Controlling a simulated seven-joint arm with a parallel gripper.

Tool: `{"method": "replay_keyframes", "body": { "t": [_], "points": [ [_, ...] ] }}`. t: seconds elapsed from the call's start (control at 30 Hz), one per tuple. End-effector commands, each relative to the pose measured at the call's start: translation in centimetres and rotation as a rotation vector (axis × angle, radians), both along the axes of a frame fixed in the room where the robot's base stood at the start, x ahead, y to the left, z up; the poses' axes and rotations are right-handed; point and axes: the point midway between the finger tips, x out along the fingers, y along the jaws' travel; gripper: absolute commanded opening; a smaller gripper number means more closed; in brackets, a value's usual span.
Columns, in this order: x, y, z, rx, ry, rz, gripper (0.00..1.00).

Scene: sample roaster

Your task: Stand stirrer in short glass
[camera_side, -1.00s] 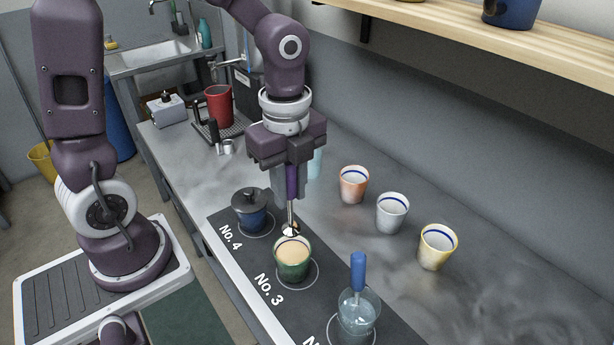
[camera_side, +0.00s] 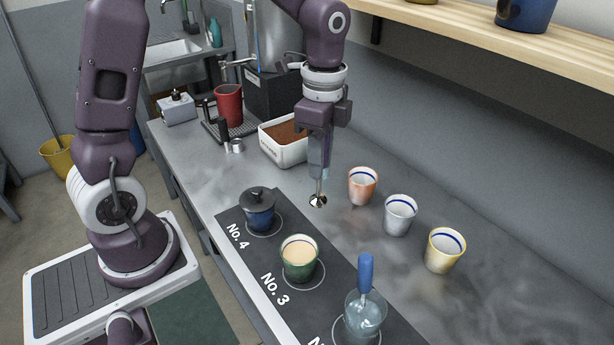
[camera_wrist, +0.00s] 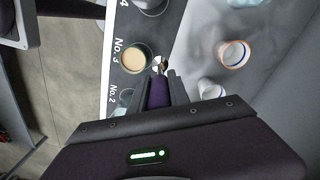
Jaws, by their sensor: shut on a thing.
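My gripper (camera_side: 317,168) is shut on the purple handle of a stirrer with a shiny round metal end (camera_side: 318,201). The stirrer hangs upright, metal end down, left of the orange-rimmed cup. In the wrist view the purple handle (camera_wrist: 158,92) sits between my gripper's fingers (camera_wrist: 159,83). A pale teal piece (camera_side: 327,172) shows behind my gripper, mostly hidden; I cannot tell whether it is the short glass. A clear glass (camera_side: 365,322) at the front of the mat holds a blue-handled tool (camera_side: 365,273).
A green cup (camera_side: 299,262) with tan contents and a lidded dark blue pot (camera_side: 258,212) stand on the black mat (camera_side: 333,259). Orange-rimmed (camera_side: 362,190), white (camera_side: 399,217) and yellow (camera_side: 444,252) cups stand right. A white box (camera_side: 287,150) stands behind. A shelf (camera_side: 470,25) hangs above.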

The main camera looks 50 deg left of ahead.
Motion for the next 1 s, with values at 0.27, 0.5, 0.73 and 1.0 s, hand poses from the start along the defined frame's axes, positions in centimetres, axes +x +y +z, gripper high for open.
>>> {"method": "replay_keyframes", "body": {
  "t": [0.27,0.5,0.73,1.0],
  "points": [
    [9.4,9.5,0.2,-0.033,0.028,0.827,0.00],
    [14.2,18.8,-0.1,-0.082,0.029,1.464,0.00],
    [15.3,21.7,-0.2,-0.105,0.024,1.669,0.00],
    [15.2,21.6,-0.2,-0.105,0.025,1.667,0.00]
  ]
}}
